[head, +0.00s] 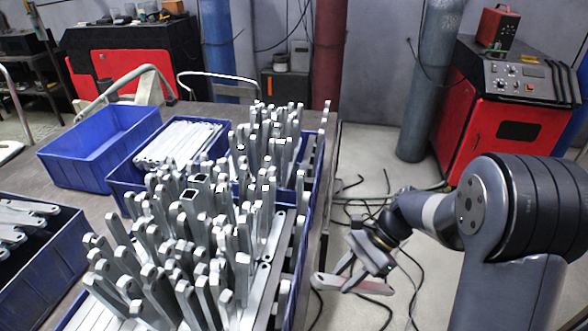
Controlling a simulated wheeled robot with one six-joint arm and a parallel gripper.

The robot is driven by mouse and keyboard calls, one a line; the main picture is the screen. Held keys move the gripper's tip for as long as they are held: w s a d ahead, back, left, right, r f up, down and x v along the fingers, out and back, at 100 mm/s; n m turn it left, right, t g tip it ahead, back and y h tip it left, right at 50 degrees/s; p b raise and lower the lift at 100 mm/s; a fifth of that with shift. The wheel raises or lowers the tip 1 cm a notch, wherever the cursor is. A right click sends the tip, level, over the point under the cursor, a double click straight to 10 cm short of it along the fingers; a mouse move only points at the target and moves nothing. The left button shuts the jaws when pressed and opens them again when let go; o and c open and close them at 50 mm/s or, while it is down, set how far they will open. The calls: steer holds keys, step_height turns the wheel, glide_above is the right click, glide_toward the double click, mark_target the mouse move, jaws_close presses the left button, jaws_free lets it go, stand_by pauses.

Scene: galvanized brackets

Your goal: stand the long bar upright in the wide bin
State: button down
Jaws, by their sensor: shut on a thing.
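My gripper (354,272) is at the right of the head view, out past the table's right edge and above the floor. It is shut on a long grey metal bar (326,281), which lies roughly level with its rounded end pointing left. Part of the bar is hidden behind the fingers. A large blue bin (289,309) in the foreground is crowded with upright bars, some leaning, and flat bars lie along its edges. Which bin is the wide one I cannot tell.
An empty blue bin (72,168) stands at the back left of the table. Another blue bin (42,284) at the left edge holds a few bars. Cables (380,203) lie on the floor beside the table. A red welding machine (490,120) stands behind my arm.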

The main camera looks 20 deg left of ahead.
steer(key=s+a+r+m+t+y+p, duration=0.15)
steer(key=a+r+m+y+p, duration=0.35)
steer(key=r, duration=0.7)
steer(key=s+a+r+m+t+y+p, duration=0.1)
steer(key=a+r+m+t+y+p, duration=0.15)
steer(key=a+r+y, duration=0.7)
step_height(320, 180, down, 17)
steer(key=d+h+b, duration=0.2)
steer(key=d+b, duration=0.1)
steer(key=b, duration=0.9)
steer(key=shift+r+h+b, duration=0.2)
steer(key=shift+h+b, duration=0.1)
steer(key=shift+h, duration=0.05)
steer(key=shift+w, duration=0.1)
steer(key=c, duration=1)
jaws_free()
steer(key=shift+f, duration=0.1)
steer(key=d, duration=0.3)
steer(key=d+b, duration=0.1)
steer(key=d, duration=0.3)
steer(key=w+d, duration=0.1)
steer(key=d, duration=0.2)
steer(key=shift+w+d+b, duration=0.1)
steer(key=shift+d+b, duration=0.25)
steer(key=shift+b, duration=0.05)
